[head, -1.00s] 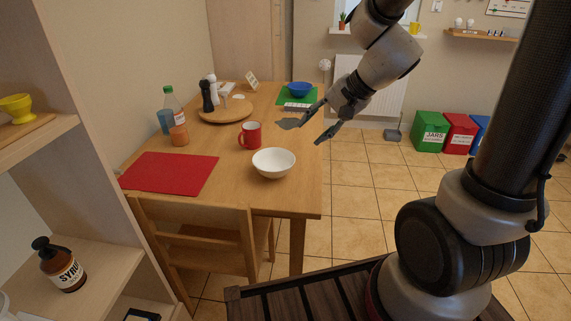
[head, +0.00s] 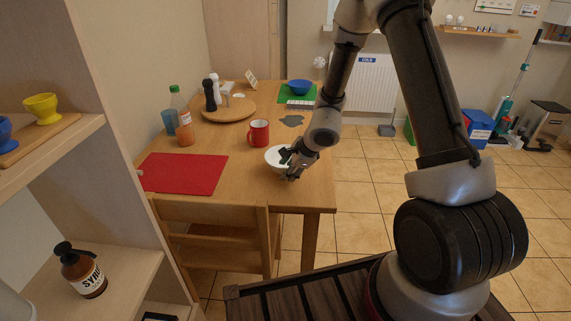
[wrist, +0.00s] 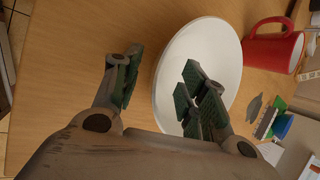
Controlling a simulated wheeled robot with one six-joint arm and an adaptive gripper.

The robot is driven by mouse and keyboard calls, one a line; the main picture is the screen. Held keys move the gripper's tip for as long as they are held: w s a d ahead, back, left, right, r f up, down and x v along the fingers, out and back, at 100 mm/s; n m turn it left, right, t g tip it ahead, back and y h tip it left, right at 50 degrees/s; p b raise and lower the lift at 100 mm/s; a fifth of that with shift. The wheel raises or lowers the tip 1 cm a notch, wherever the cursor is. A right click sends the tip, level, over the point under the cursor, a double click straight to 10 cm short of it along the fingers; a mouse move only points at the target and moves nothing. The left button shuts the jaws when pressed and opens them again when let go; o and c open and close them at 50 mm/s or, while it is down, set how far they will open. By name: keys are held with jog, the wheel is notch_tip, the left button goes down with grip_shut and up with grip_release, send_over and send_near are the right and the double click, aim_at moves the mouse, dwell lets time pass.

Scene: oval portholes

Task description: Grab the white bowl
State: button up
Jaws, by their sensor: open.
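The white bowl (head: 273,153) stands upright on the wooden table near its right edge, partly hidden by my gripper (head: 289,166) in the head view. In the wrist view the bowl (wrist: 212,45) looks empty. My gripper (wrist: 160,74) is open there, with one finger over the bowl's inside and the other outside its near-left rim. The rim lies between the two fingers. I cannot tell whether either finger touches the bowl.
A red mug (head: 259,133) stands close behind the bowl; it also shows in the wrist view (wrist: 275,49). A red placemat (head: 185,173) lies to the left. A wooden chair (head: 212,222) stands at the table's front. A blue bowl (head: 299,87) sits at the back.

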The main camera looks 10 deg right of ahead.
jog(key=shift+w+a+f, duration=0.2)
jog(key=shift+w+f, duration=0.05)
jog(key=shift+f, duration=0.25)
grip_shut()
jog(key=shift+r, duration=0.1)
